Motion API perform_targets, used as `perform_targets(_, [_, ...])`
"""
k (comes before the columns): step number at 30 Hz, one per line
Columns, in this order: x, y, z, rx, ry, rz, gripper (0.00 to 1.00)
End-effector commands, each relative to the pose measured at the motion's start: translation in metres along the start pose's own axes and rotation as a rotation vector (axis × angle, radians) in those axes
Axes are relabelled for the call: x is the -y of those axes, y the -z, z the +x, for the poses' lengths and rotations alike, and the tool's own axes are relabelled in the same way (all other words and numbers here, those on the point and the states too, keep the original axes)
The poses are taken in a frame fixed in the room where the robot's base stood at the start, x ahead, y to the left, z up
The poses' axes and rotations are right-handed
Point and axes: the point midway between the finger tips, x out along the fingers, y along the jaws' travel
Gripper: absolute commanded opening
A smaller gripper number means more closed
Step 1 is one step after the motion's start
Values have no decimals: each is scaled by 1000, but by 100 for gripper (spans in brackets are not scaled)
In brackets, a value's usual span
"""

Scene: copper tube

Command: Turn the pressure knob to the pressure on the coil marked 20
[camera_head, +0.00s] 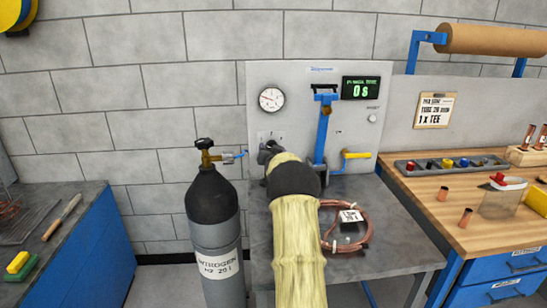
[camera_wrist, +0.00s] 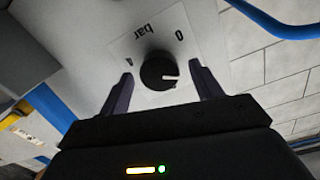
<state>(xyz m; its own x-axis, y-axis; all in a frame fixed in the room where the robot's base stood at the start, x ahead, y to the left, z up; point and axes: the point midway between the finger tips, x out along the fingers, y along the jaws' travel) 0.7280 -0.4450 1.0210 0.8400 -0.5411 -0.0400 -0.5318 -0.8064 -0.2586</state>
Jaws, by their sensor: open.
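The pressure knob (camera_wrist: 159,71) is a round black knob on the panel, with a white pointer line towards picture right. Its plate reads "0", "bar" and "4", upside down in the wrist view. My gripper (camera_wrist: 161,82) is open, with one finger on each side of the knob; I cannot tell whether they touch it. In the head view my gripper (camera_head: 267,150) is up against the panel and hides the knob. The copper coil (camera_head: 364,236) lies on the grey bench, with a white tag (camera_head: 350,216) too small to read.
The upright panel (camera_head: 300,80) carries a round gauge (camera_head: 271,99), a display (camera_head: 361,88) reading "0 s", a blue clamp lever (camera_head: 322,135) and a yellow-handled valve (camera_head: 356,155). A nitrogen cylinder (camera_head: 215,215) stands left of my arm. A wooden workbench (camera_head: 430,205) is at right.

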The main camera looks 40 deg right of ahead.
Motion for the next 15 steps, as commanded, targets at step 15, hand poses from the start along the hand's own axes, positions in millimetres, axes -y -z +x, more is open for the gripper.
perform_targets(15, [0,0,-52,0,-1,0,64])
